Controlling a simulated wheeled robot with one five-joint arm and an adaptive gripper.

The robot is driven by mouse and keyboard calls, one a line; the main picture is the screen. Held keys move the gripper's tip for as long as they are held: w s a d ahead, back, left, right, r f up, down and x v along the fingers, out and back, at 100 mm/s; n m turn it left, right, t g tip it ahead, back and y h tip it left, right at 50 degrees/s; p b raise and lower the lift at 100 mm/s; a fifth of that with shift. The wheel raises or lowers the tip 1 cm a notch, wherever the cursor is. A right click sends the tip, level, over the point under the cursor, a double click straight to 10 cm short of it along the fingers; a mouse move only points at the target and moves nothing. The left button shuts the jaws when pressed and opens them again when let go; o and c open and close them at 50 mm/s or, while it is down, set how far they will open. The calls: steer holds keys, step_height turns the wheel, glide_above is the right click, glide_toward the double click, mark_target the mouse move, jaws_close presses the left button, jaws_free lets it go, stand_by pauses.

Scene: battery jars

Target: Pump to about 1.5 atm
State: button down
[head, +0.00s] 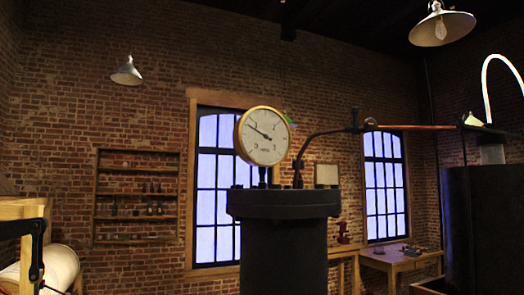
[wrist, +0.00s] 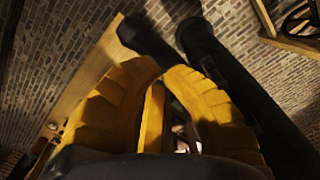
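A round gauge (head: 262,136) with a brass rim and pale dial stands on top of a dark cylindrical vessel (head: 284,250) in the head view. Its dark needle points to the upper left; the small numbers are too blurred to read surely. My gripper (wrist: 166,68) shows in the wrist view as two yellow fingers. Their tips come close together at a dark bar (wrist: 142,38) and appear shut on it, with a gap between the fingers lower down. The gripper cannot be made out surely in the head view. I cannot tell which part of the pump the bar is.
A thin pipe (head: 320,133) runs from the vessel's lid to the right, towards a dark tank (head: 488,225). A wooden frame (head: 22,208) and a white roll (head: 56,268) are at the left. A wall shelf (head: 137,196) and a table (head: 400,260) stand behind.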

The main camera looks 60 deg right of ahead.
step_height(320, 180, down, 16)
steer(key=b, duration=1.2)
step_height(320, 180, up, 17)
steer(key=p, duration=1.4)
steer(key=shift+f, duration=0.2)
steer(key=shift+f, duration=0.15)
step_height(320, 180, down, 16)
steer(key=b, duration=1.4)
step_height(320, 180, up, 14)
steer(key=p, duration=1.3)
steer(key=shift+r+p, duration=0.35)
steer(key=shift+r, duration=0.75)
